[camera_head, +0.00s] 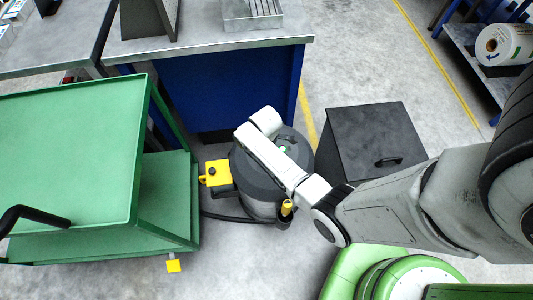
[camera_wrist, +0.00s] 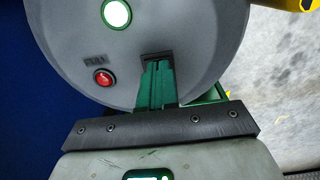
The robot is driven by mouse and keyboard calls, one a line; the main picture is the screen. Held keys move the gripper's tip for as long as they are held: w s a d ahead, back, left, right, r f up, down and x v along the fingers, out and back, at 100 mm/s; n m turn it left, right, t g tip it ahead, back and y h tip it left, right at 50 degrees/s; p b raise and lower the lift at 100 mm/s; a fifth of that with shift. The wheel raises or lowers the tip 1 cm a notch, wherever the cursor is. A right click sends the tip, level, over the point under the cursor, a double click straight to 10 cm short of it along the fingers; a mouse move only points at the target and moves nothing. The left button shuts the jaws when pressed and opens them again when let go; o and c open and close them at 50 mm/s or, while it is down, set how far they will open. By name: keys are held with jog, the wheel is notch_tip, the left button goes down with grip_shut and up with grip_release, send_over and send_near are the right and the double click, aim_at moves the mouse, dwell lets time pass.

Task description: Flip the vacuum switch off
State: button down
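The vacuum (camera_head: 262,181) is a dark grey drum on the floor in the head view, partly covered by my white wrist. Its grey round top (camera_wrist: 205,45) fills much of the wrist view. On that top a round red switch (camera_wrist: 103,78) in a dark ring sits below a small dark label. A lit pale-green round lamp (camera_wrist: 116,13) is above it. My gripper (camera_wrist: 157,58) shows in the wrist view with its green fingers together and nothing visible between them. Its fingertips are over the top, right of the switch and apart from it. The head view hides the fingers.
A green cart (camera_head: 70,140) stands left of the vacuum, with a yellow box (camera_head: 217,173) between. A blue workbench (camera_head: 225,90) is behind it. A black bin (camera_head: 375,140) stands close on the right. Open floor lies beyond the bin.

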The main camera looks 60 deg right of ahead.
jog(key=shift+s+d+f, duration=0.1)
jog(key=shift+s+f, duration=0.45)
jog(key=shift+f, duration=0.2)
jog(key=shift+w+a+r, duration=0.1)
jog(key=shift+w+a, duration=0.25)
jog(key=shift+w, duration=0.1)
jog(key=shift+w+a, duration=0.1)
jog(key=shift+r, duration=0.1)
jog(key=shift+w+r+p, duration=0.15)
jog(key=shift+r+p, duration=0.5)
jog(key=shift+p, duration=0.2)
notch_tip(320, 180, up, 14)
jog(key=p, duration=0.4)
jog(key=shift+d, duration=0.2)
jog(key=shift+f, duration=0.1)
jog(key=shift+f, duration=0.1)
